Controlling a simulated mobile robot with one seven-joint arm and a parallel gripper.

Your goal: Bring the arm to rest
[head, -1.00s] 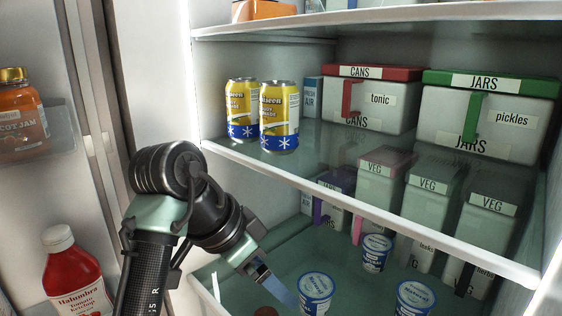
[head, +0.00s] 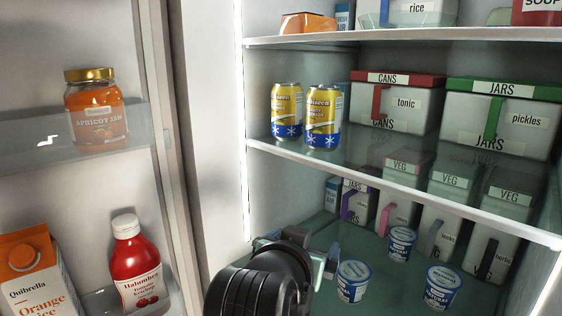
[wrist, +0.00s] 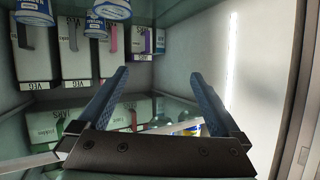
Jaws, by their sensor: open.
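My gripper shows in the wrist view (wrist: 160,76) with its two blue fingers spread wide and nothing between them. In the head view my gripper (head: 333,258) is partly hidden behind my dark wrist. It appears at the lower fridge level, just left of the blue-and-white yogurt tub (head: 353,281). I cannot tell whether it touches anything. The wrist view is upside down, with tubs and VEG boxes along its top.
The upper shelf (head: 400,186) holds two yellow cans (head: 305,115), a CANS box (head: 397,105) and a JARS box (head: 500,122). VEG boxes (head: 450,190) stand below. The open door at left holds apricot jam (head: 96,115), ketchup (head: 136,265) and orange juice (head: 35,275).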

